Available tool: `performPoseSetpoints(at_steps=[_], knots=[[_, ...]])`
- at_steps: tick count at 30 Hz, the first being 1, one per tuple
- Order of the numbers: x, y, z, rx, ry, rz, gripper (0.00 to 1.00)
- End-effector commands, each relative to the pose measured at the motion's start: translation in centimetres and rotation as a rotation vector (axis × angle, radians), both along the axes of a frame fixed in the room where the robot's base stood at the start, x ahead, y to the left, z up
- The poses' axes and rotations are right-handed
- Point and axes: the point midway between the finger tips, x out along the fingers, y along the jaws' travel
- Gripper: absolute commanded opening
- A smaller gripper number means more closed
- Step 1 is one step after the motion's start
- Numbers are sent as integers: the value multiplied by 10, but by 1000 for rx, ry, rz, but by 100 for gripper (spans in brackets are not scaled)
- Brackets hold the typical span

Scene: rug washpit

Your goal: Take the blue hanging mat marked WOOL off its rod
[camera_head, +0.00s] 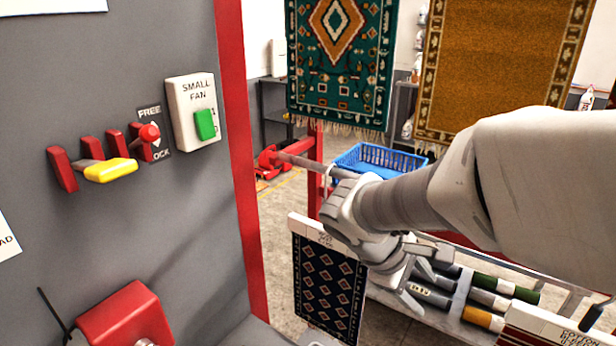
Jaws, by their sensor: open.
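A dark navy mat (326,283) with a pattern of small diamonds hangs at the lower middle. The rod behind the strip is not clearly visible.
A second strip marked COTTON (560,330) is at the lower right. Rolled rugs (485,298) lie on a rack behind my gripper. A blue basket (378,158) and large hanging rugs (342,60) are behind. A grey panel (110,210) with switches fills the left.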

Motion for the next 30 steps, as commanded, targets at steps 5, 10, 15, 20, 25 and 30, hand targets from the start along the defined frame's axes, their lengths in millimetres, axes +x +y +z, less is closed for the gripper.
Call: performPoseSetpoints(at_steps=[5, 10, 15, 20, 25, 30], knots=[[45, 15, -11, -264, 108, 227, 60], [89, 44, -21, -522, 182, 444, 60], [129, 90, -34, -791, 230, 667, 60], [157, 142, -49, -1028, 245, 857, 60], [171, 186, -63, -1202, 241, 993, 60], [176, 205, -69, -1273, 235, 1049, 60]])
